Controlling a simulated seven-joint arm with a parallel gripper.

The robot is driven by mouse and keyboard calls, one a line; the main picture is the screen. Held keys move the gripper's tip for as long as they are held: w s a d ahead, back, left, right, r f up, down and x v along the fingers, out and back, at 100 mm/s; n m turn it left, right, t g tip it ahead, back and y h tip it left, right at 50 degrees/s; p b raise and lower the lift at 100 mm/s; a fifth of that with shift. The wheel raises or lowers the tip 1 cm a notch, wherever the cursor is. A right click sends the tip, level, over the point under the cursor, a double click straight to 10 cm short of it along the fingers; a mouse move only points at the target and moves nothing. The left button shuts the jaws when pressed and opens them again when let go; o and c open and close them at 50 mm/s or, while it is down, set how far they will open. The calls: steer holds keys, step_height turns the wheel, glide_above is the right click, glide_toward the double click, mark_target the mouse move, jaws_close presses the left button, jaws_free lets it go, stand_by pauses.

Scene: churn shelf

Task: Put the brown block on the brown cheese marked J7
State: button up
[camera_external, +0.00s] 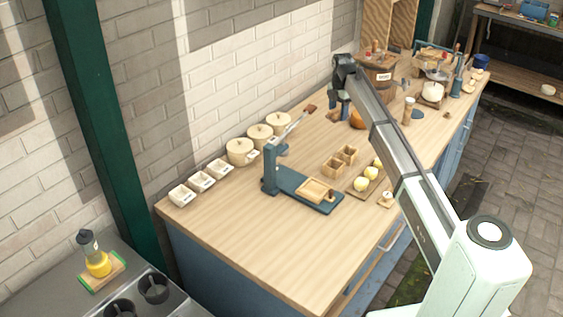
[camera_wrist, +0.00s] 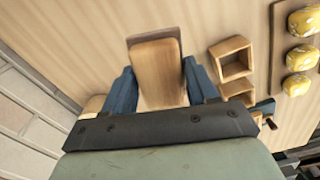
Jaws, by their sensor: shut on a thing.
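My gripper (camera_external: 341,106) is at the far end of my arm, near the back of the wooden bench. In the wrist view its two blue fingers (camera_wrist: 160,88) are on either side of a brown wooden block (camera_wrist: 158,72), shut on it. The block has a light face and a darker brown edge. Three pale round cheeses (camera_external: 240,152) stand in a row along the wall, with small marks too small to read. An orange-brown round thing (camera_external: 357,118) is partly hidden behind my arm. I cannot tell which thing bears J7.
A blue press (camera_external: 288,183) with a raised lever stands mid-bench. Three labelled white dishes (camera_external: 201,181) line the left back. Open wooden boxes (camera_external: 333,168) and yellow balls (camera_external: 367,178) on a board are right of the press. The bench front (camera_external: 270,245) is clear.

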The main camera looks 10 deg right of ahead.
step_height(320, 180, up, 3)
steer(key=m, duration=0.1)
glide_above(356, 120)
steer(key=s+d, duration=0.1)
steer(key=s, duration=0.1)
steer(key=w+d+r+n, duration=0.1)
steer(key=w+d+r, duration=0.15)
steer(key=w, duration=0.25)
steer(key=shift+d+f+n, duration=0.1)
steer(key=shift+f+n, duration=0.45)
steer(key=shift+f, duration=1.25)
steer(key=shift+d+f+n, duration=0.1)
steer(key=shift+f+n, duration=0.5)
steer(key=shift+f, duration=1.15)
steer(key=shift+f+n, duration=0.55)
steer(key=shift+f, duration=1.25)
steer(key=shift+f, duration=0.15)
steer(key=o, duration=1)
steer(key=shift+o, duration=0.2)
